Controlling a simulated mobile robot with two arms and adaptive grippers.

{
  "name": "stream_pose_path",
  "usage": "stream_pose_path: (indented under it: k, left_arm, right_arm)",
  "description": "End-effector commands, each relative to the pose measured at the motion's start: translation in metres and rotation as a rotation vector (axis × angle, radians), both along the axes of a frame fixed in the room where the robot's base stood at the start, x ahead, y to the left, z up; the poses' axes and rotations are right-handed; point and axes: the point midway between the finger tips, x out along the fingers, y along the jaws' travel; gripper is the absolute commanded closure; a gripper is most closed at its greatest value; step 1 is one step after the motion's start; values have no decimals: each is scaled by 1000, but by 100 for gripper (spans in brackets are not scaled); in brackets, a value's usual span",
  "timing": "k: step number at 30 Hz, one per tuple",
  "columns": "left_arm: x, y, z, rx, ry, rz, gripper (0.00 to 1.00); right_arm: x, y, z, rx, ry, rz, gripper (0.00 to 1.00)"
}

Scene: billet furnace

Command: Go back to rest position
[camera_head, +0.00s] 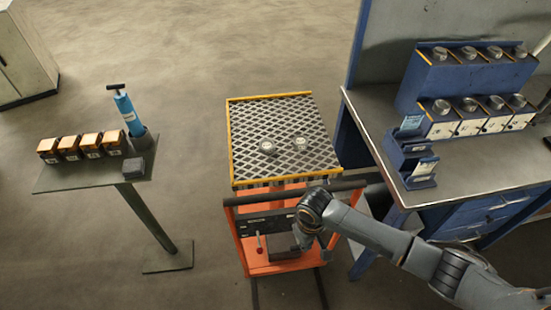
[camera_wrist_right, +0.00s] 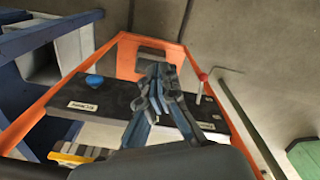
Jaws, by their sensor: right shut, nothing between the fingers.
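My right gripper (camera_head: 306,236) is at the front of the orange furnace cart, below the front edge of its grated top. Its arm comes in from the lower right. In the right wrist view the gripper (camera_wrist_right: 158,75) is shut and empty, its fingers together in front of the black control panel (camera_wrist_right: 100,92). I cannot tell whether it touches the panel. The panel carries a blue knob (camera_wrist_right: 94,79), labels and a red-tipped lever (camera_wrist_right: 202,78), whose red ball (camera_head: 259,252) also shows in the head view. My left gripper is not in view.
Two round metal pieces (camera_head: 267,147) lie on the grated top (camera_head: 250,115). A stand (camera_head: 62,181) at left holds several copper-coloured blocks and a blue pump-like tool (camera_head: 128,112). The blue workbench (camera_head: 470,170) at right is close to my arm. Floor between stand and cart is clear.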

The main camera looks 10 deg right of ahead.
Motion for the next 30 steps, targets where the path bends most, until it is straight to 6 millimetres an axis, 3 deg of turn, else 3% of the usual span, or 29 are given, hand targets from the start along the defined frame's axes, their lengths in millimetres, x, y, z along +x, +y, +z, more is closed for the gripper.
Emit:
stream_pose_path:
  k: [8, 13, 17, 21, 30]
  left_arm:
    - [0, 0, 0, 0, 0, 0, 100]
    - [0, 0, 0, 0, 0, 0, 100]
    - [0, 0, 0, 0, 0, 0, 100]
    - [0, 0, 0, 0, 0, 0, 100]
    - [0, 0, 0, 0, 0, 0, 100]
  right_arm:
    - [-5, 6, 0, 14, -1, 5, 100]
    - [-37, 45, 13, 122, -31, 29, 100]
    - [-66, 66, 41, 224, -97, -4, 100]
    - [-88, 51, 69, 260, -175, -96, 100]
    - [-121, -9, 101, 199, -260, -257, 100]
